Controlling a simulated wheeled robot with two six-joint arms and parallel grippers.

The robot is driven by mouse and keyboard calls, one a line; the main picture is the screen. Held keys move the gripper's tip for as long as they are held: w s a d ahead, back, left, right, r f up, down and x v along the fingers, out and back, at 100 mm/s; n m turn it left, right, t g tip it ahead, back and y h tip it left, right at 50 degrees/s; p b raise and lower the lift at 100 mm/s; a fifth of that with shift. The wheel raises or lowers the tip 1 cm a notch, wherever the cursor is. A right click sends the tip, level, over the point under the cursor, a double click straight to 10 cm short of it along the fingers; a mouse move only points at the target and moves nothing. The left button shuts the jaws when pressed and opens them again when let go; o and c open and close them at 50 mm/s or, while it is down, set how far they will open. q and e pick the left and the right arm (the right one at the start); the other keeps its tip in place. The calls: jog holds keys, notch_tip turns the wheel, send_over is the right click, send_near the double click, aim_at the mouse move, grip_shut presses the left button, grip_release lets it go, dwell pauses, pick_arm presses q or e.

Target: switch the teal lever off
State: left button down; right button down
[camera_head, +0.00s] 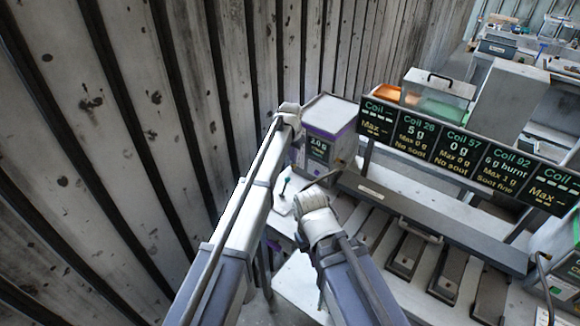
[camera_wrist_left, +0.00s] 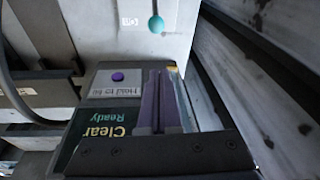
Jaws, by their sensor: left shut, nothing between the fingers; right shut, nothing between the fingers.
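The teal lever shows in the left wrist view as a round teal knob (camera_wrist_left: 156,24) on a thin stem against a pale panel, with a small label to its left. In the head view a small teal and dark piece, likely this lever (camera_head: 285,186), stands over the pale surface between my arms. My left gripper (camera_wrist_left: 158,75) is shut and empty, with its purple fingers pointing toward the panel and apart from the knob. In the head view it is at the arm's upper end (camera_head: 289,110), fingers not clear. My right gripper (camera_head: 312,200) is lower, shut, its fingertips mostly hidden.
A purple-trimmed box (camera_head: 330,118) stands right of my left gripper. In the wrist view a "Clear Ready" display (camera_wrist_left: 100,125) and a purple button (camera_wrist_left: 118,77) lie beside the fingers. A row of coil displays (camera_head: 455,148) and a ribbed wall (camera_head: 110,110) flank the area.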

aim_at(285, 187)
dwell(0.3)
pick_arm(q)
jog(key=b+x, duration=1)
jog(key=shift+f, duration=0.15)
jog(key=s+r+p, duration=0.1)
jog(key=s+a+r+p, duration=0.1)
jog(key=shift+s+a, duration=0.1)
jog(key=shift+s, duration=0.3)
jog(key=shift+s+a+r, duration=0.1)
jog(key=shift+s+a, duration=0.05)
jog(key=shift+s, duration=0.1)
